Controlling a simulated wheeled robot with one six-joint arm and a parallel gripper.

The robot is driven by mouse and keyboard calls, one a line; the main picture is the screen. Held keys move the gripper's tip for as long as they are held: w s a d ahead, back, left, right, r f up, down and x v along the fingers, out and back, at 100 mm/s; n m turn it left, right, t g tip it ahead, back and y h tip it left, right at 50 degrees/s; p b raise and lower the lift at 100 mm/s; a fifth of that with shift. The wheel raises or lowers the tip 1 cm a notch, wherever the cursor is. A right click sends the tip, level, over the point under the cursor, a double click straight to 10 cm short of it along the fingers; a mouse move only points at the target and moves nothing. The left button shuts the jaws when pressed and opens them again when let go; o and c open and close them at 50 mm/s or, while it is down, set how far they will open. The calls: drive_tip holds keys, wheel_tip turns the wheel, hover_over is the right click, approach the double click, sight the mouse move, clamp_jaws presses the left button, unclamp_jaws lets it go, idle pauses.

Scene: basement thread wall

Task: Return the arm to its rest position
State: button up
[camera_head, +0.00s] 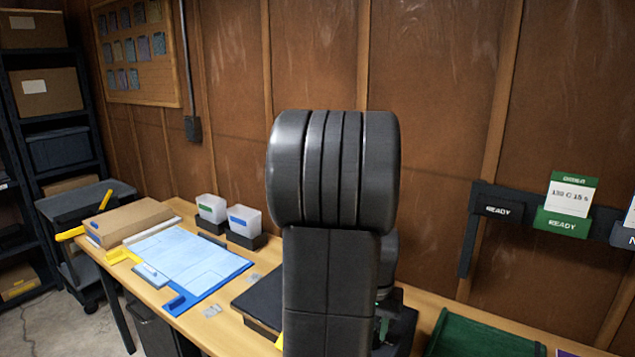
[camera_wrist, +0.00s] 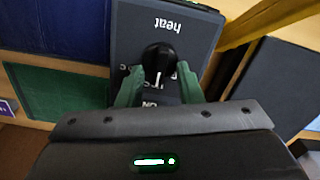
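My arm stands upright in the middle of the head view and hides most of what is behind it. My gripper (camera_wrist: 160,70) shows in the wrist view with two green fingers spread apart. A black knob (camera_wrist: 158,57) on a dark panel (camera_wrist: 200,28) lies between and just beyond the fingertips, with a gap seen on each side. The panel reads "heat" upside down, with "ON" lower down. I cannot tell how far the fingertips are from the panel. In the head view the gripper is almost fully hidden behind my arm.
The bench holds a blue-edged mat (camera_head: 190,262), two white bins (camera_head: 243,220), a cardboard box (camera_head: 130,222) and a green tray (camera_head: 480,335). A dark wall rail (camera_head: 497,210) carries a green READY holder (camera_head: 562,222) with a card. Shelving (camera_head: 50,110) stands at left.

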drive_tip(key=n, duration=0.3)
drive_tip(key=shift+w+r+n, duration=0.1)
drive_tip(key=shift+r+n, duration=0.3)
wheel_tip(320, 180, up, 12)
drive_tip(key=shift+r, duration=0.25)
drive_tip(key=shift+a+f, duration=0.1)
